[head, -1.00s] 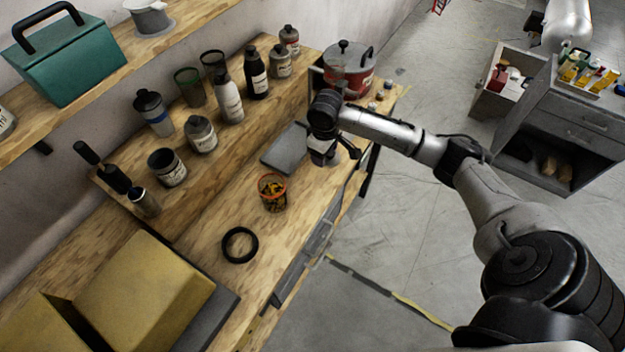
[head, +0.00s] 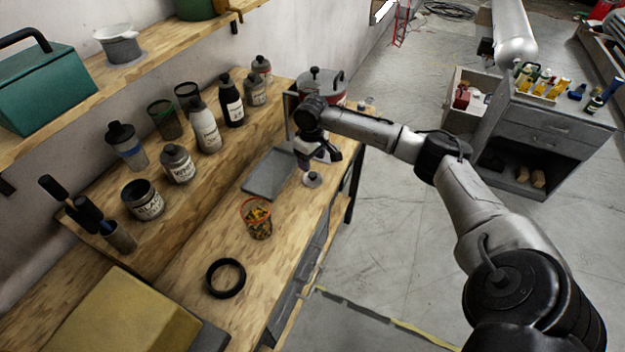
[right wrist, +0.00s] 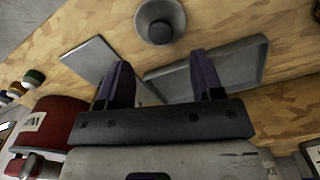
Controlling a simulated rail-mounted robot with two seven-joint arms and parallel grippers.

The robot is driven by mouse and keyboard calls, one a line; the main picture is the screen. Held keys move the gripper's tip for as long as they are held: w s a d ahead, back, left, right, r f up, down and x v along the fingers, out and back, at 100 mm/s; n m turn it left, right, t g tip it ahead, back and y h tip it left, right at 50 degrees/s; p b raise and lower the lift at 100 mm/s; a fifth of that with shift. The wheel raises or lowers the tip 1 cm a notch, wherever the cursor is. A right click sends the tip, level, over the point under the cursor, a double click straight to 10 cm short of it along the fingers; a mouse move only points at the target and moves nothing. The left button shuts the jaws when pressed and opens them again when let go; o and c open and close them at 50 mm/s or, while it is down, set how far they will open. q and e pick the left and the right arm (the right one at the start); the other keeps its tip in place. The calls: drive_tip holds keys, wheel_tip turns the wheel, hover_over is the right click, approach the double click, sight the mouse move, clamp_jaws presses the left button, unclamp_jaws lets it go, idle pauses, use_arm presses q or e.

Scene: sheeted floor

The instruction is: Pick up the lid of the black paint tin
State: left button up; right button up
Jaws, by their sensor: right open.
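A small round grey lid with a knob (head: 312,180) lies on the workbench just below my right gripper. A round grey piece that looks like this lid shows at the top of the right wrist view (right wrist: 160,20), beyond the fingertips. My right gripper (head: 320,160) is open, pointing down above the bench; in the wrist view its two purple fingers (right wrist: 163,80) are apart with nothing between them. An open dark-mouthed tin (head: 143,203) with a label stands on the raised shelf at left; I cannot read its colour name. My left gripper is out of view.
A flat grey tray (head: 268,174) lies beside the lid. A red pot (head: 330,92) stands behind the gripper. Several bottles line the raised shelf. The bench front is fairly clear.

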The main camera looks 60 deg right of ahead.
sight(313, 174)
drive_tip(key=shift+s+a+f+b, duration=0.15)
drive_tip(key=shift+f+b, duration=0.1)
drive_tip(key=shift+f, duration=1.2)
drive_tip(key=shift+s+f+b, duration=0.1)
drive_tip(key=shift+f+b, duration=0.15)
drive_tip(key=shift+f, duration=1.2)
drive_tip(key=shift+r, duration=0.1)
drive_tip(key=c, duration=1)
drive_tip(key=shift+r, duration=0.1)
